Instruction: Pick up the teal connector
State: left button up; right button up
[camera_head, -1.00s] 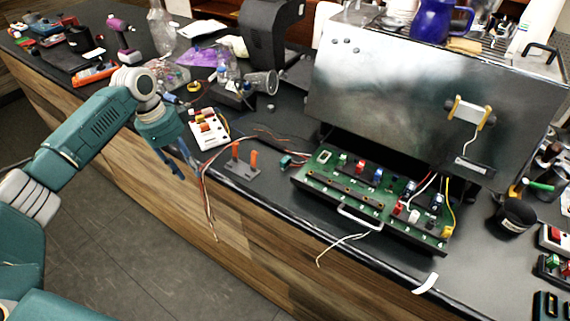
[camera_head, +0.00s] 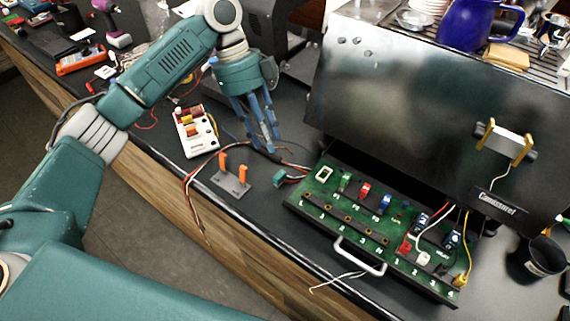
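The teal connector (camera_head: 280,181) lies on the dark counter at the left end of the green circuit board (camera_head: 322,208), with red and dark wires running from it. My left gripper (camera_head: 265,147) points down above the counter, a little behind and left of the connector. Its blue fingers are apart and nothing shows between them. It does not appear to touch the connector. My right gripper is not in view.
A grey stand with two orange posts (camera_head: 232,176) is left of the connector. A white block with coloured parts (camera_head: 196,130) lies farther left. The large metal brewer housing (camera_head: 400,110) rises behind the board. Loose wires hang over the front edge.

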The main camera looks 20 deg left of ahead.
pick_arm(q)
jog(key=p, duration=0.1)
send_over(278, 174)
jog(key=a, duration=0.2)
jog(key=f, duration=0.4)
jog(key=shift+w+d+f, duration=0.15)
jog(key=shift+w+f, duration=0.05)
jog(key=shift+w, duration=0.15)
jog(key=shift+d+f+p, duration=0.15)
jog(key=shift+f+p, duration=0.2)
jog(key=shift+p, duration=0.05)
jog(key=p+x, duration=0.1)
jog(key=x, duration=0.3)
jog(key=shift+f+p, duration=0.2)
jog(key=shift+p, duration=0.2)
jog(key=shift+f, duration=0.1)
jog(key=shift+w, duration=0.1)
jog(key=c, duration=0.7)
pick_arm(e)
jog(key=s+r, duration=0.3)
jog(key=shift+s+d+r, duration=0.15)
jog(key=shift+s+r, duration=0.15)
